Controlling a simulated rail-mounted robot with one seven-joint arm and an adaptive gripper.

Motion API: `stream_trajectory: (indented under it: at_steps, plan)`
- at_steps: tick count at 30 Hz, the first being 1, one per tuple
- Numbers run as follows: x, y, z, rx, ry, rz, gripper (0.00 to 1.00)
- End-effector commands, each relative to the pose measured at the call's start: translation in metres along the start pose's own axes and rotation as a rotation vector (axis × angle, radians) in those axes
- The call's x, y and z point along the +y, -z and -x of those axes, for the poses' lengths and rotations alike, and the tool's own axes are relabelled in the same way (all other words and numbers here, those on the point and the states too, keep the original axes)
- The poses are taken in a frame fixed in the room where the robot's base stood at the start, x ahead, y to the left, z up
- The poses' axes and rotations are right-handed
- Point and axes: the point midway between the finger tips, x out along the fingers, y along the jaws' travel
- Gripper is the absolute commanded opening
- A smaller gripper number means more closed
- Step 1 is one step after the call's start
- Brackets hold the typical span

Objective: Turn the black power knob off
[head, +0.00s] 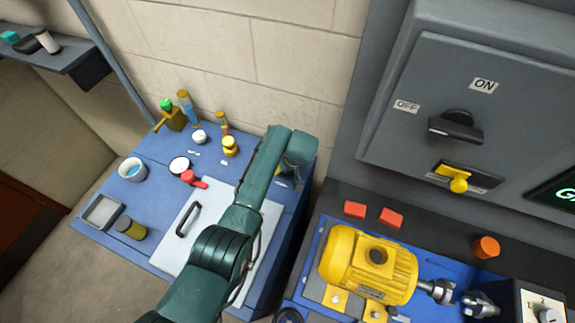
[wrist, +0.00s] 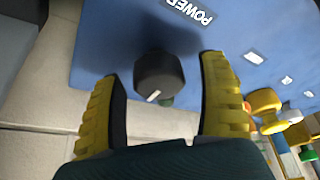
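The black power knob (wrist: 158,76) shows in the wrist view, on a blue panel (wrist: 115,25) beside a white "POWER" label (wrist: 190,10). It has a faceted rim and a short white mark near its lower edge. My gripper (wrist: 165,70) is open, with one yellow-and-black finger on each side of the knob. Small gaps show between the knob and both fingers. In the head view my arm reaches over the right side of the blue bench (head: 85,222), and the knob and my fingertips are hidden there.
The bench holds a white lid with a black handle (head: 188,220), a red valve (head: 188,177), a cup (head: 132,169), and several bottles and small fittings. At right are a yellow motor (head: 345,265) and a grey cabinet (head: 395,125) with a black ON/OFF switch (head: 457,127) and yellow handle (head: 458,184).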

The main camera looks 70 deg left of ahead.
Motion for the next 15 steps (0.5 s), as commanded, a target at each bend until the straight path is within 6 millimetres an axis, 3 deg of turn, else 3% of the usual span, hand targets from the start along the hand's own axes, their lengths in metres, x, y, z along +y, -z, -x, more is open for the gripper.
stream_trajectory:
  at_steps: [8,15]
  plan:
    - [0.001,0.002,0.011,0.004,-0.003,0.000,0.76]
    - [0.001,0.001,0.067,0.004,-0.004,0.000,0.76]
